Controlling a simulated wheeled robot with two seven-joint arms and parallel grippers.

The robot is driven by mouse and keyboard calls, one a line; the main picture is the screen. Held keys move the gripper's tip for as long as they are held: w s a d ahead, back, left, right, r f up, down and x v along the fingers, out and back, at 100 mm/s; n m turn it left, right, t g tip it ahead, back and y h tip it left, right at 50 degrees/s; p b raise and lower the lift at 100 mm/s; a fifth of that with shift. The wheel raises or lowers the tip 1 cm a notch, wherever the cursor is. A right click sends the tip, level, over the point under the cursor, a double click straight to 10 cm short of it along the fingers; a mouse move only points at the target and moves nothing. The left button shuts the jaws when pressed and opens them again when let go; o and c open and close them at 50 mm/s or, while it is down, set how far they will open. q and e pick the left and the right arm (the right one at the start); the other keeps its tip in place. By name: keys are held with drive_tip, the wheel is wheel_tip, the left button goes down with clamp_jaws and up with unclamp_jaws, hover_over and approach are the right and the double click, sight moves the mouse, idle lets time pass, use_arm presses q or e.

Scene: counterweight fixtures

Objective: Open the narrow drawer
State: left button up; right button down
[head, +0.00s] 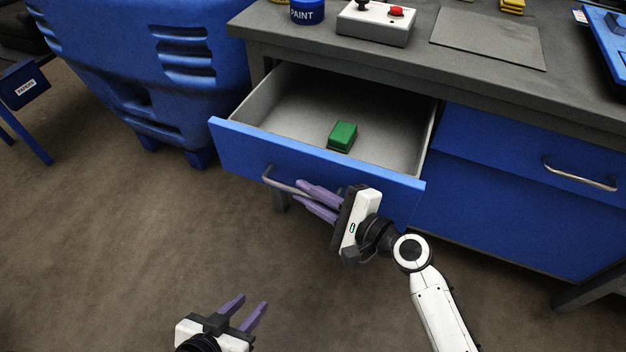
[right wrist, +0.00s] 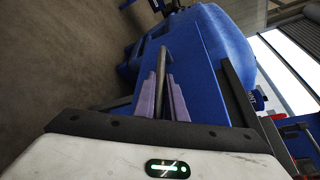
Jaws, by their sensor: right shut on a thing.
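The drawer with a blue front (head: 330,163) stands pulled out from the workbench, and its grey inside shows. A green block (head: 342,136) lies in it. A metal bar handle (head: 283,184) is on the drawer front. My right gripper (head: 308,200) has its purple fingers at the handle and is shut on it. In the right wrist view the handle (right wrist: 161,70) runs between the fingers (right wrist: 163,98), in front of the blue drawer front (right wrist: 190,65). My left gripper (head: 246,308) is low in the head view, away from the drawer, with its purple fingers apart and nothing between them.
A second blue drawer with a handle (head: 580,174) is shut at the right. On the bench top (head: 420,68) stand a blue paint tin (head: 307,12), a control box with a red button (head: 376,22) and a grey plate (head: 490,38). A large blue bin (head: 140,70) stands left. The floor in front is clear.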

drive_tip(key=shift+d, duration=0.1)
idle(0.3)
drive_tip(key=c, duration=2.1)
unclamp_jaws()
drive_tip(key=shift+s, duration=0.1)
drive_tip(key=v, duration=1)
drive_tip(key=shift+s+p, duration=0.15)
drive_tip(key=shift+p, duration=0.2)
drive_tip(key=s+d+f+n+h+p, duration=0.1)
drive_tip(key=s+d+f+n+h, duration=0.2)
drive_tip(key=s+d+f+n, duration=0.1)
drive_tip(key=s+d+f+n+h+p, duration=0.1)
drive_tip(key=s+d+f+n+h, duration=0.2)
drive_tip(key=n, duration=0.4)
drive_tip(key=s+d+f+n+g+h+p, duration=0.1)
drive_tip(key=s+d+f+n+h+p, duration=0.1)
drive_tip(key=s+d+f+n, duration=0.3)
drive_tip(key=shift+s+f+h, duration=0.25)
drive_tip(key=shift+s+h, duration=0.55)
drive_tip(key=shift+s, duration=0.05)
